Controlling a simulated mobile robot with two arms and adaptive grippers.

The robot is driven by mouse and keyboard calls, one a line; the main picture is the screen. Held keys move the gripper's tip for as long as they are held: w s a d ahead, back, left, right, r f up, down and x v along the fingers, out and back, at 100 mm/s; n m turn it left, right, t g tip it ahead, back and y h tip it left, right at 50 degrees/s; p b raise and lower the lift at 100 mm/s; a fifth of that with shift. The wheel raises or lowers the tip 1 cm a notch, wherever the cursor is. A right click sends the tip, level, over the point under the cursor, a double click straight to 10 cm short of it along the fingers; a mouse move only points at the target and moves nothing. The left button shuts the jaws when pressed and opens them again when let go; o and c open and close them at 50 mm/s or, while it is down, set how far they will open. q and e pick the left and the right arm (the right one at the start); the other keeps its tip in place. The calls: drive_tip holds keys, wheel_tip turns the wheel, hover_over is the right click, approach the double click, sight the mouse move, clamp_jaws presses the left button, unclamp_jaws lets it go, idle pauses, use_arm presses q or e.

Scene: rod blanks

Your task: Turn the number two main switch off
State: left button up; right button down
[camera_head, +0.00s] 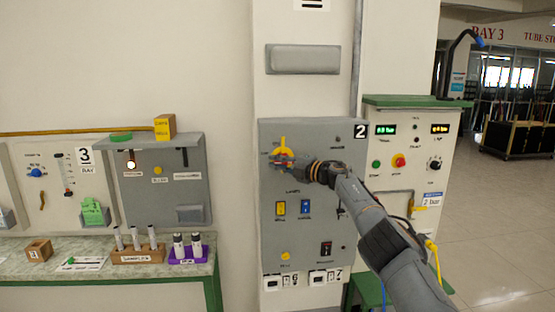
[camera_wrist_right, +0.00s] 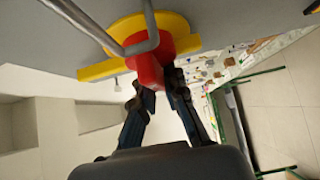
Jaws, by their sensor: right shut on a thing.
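The number two panel (camera_head: 325,165) is a grey box on the white pillar, with a "2" label at its top right corner. Its main switch (camera_head: 281,150) is a yellow and red rotary handle at the upper left. In the right wrist view the red handle (camera_wrist_right: 150,72) sits on a yellow plate (camera_wrist_right: 188,44), with a grey metal loop in front of it. My right gripper (camera_head: 290,162) is at the switch, and its fingers (camera_wrist_right: 160,88) are shut on the red handle. The gripper partly hides the switch in the head view. My left gripper is not in view.
A control cabinet (camera_head: 415,150) with a green top stands at right. A bench (camera_head: 100,262) with tube racks is at left. Open floor lies far right.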

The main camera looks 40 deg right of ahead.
drive_tip(key=shift+d+r, duration=0.2)
drive_tip(key=shift+r, duration=0.1)
drive_tip(key=c, duration=1.4)
unclamp_jaws()
drive_tip(key=shift+a, duration=0.1)
drive_tip(key=shift+w+d+f, duration=0.15)
drive_tip(key=shift+d+f, duration=0.05)
drive_tip(key=shift+f, duration=0.15)
drive_tip(key=shift+s+a, duration=0.1)
drive_tip(key=shift+s, duration=0.1)
drive_tip(key=v, duration=1.1)
drive_tip(key=shift+s, duration=0.35)
